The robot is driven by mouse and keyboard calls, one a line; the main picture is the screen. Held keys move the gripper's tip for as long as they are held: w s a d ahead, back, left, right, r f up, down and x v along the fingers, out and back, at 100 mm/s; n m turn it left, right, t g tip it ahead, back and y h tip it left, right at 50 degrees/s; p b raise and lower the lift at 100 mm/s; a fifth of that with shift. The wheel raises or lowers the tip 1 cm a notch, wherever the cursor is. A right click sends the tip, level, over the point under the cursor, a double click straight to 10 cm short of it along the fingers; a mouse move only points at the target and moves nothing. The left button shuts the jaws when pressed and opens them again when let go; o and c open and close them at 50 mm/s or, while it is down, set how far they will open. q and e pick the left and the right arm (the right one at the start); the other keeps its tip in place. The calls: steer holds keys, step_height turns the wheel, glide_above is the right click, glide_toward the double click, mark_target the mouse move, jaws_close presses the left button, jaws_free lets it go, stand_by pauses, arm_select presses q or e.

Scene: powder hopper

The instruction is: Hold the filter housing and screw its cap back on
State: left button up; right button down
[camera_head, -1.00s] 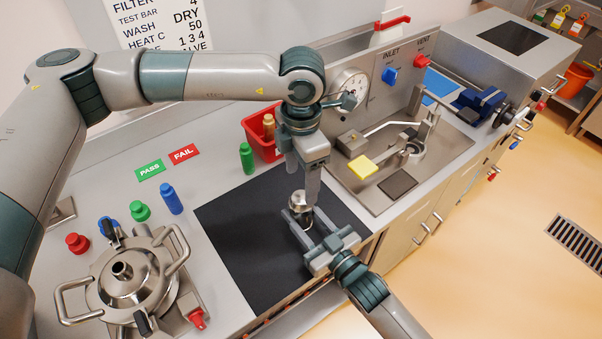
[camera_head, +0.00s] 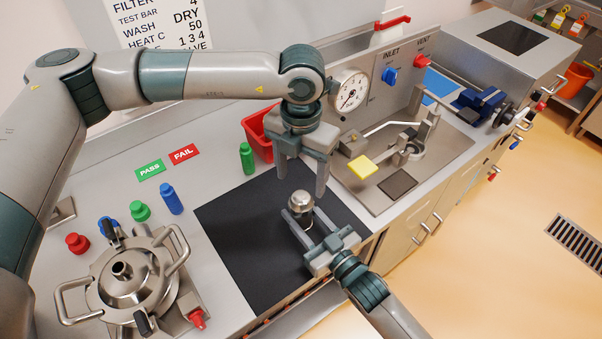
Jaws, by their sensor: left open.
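The filter housing (camera_head: 302,216) stands upright over the black mat, topped by a shiny metal domed cap (camera_head: 301,201). Its lower part is dark and partly hidden by fingers. My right gripper (camera_head: 304,219) comes from the lower right with one finger on each side of the housing, closed around it below the cap. My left gripper (camera_head: 302,187) points down above the cap, open, with its two fingers spread left and right and nothing between them. Whether the cap is fully seated on the housing cannot be told.
The black mat (camera_head: 240,235) is otherwise clear. A red bin (camera_head: 257,136) stands behind my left gripper. A metal pressure vessel (camera_head: 130,280) is at lower left, near several coloured bottles. A sink tray with a yellow pad (camera_head: 362,167) lies to the right, below a gauge (camera_head: 348,90).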

mark_target(301, 196)
arm_select(q)
steer(key=shift+f, duration=4)
steer(key=c, duration=1.1)
steer(key=m, duration=1.1)
steer(key=shift+m, duration=0.4)
steer(key=m, duration=0.3)
steer(key=shift+m, duration=0.4)
steer(key=o, duration=1.3)
